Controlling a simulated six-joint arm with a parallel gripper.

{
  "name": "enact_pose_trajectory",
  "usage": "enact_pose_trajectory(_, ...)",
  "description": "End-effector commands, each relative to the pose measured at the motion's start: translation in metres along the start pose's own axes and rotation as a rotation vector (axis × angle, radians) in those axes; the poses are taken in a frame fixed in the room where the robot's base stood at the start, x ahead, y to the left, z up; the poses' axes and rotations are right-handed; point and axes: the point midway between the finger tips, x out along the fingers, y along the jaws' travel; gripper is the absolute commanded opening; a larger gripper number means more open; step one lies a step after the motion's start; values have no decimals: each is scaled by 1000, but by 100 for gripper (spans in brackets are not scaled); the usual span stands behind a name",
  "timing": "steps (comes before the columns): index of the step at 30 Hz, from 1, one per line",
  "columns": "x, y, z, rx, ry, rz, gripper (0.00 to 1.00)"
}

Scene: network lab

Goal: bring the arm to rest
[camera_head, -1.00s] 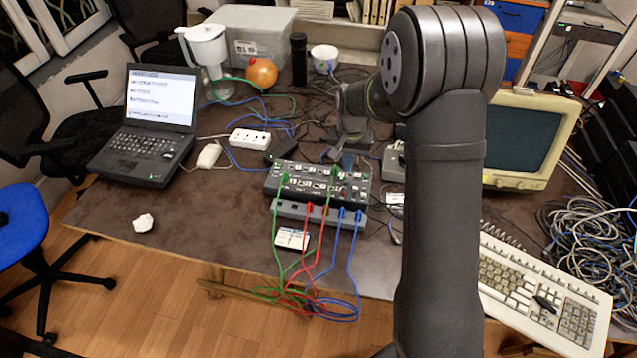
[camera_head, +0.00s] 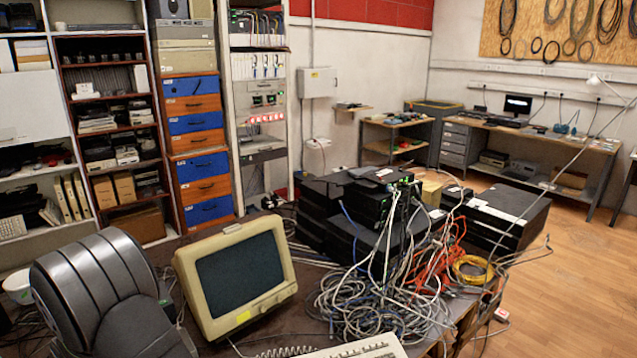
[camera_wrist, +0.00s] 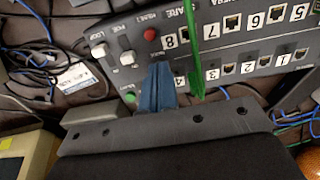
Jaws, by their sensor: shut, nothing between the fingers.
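My gripper (camera_wrist: 158,75) shows in the wrist view as two blue fingers closed together, with nothing held. It is over a dark panel box (camera_wrist: 225,45) with numbered ports, toggle switches and a red button (camera_wrist: 150,34). I cannot tell whether the fingertips touch the box. A green cable (camera_wrist: 196,50) runs from the box just right of the fingers. In the head view my arm shows only at the lower left, and my gripper is out of the picture.
In the head view a beige monitor (camera_head: 238,277) stands right of my arm, with tangled cables (camera_head: 375,305) and stacked black boxes (camera_head: 345,215) beyond it. A keyboard (camera_head: 365,349) is at the bottom edge. Loose cables (camera_wrist: 40,65) lie left of the panel in the wrist view.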

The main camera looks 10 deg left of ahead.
Motion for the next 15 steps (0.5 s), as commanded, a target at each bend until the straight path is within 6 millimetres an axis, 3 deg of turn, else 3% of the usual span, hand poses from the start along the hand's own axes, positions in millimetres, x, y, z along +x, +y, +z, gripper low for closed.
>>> enact_pose_trajectory(5,-13,0,-1,0,2,-1,0)
enact_pose_trajectory(11,-50,0,-1,0,5,-2,0)
enact_pose_trajectory(15,-20,0,1,0,-5,2,0)
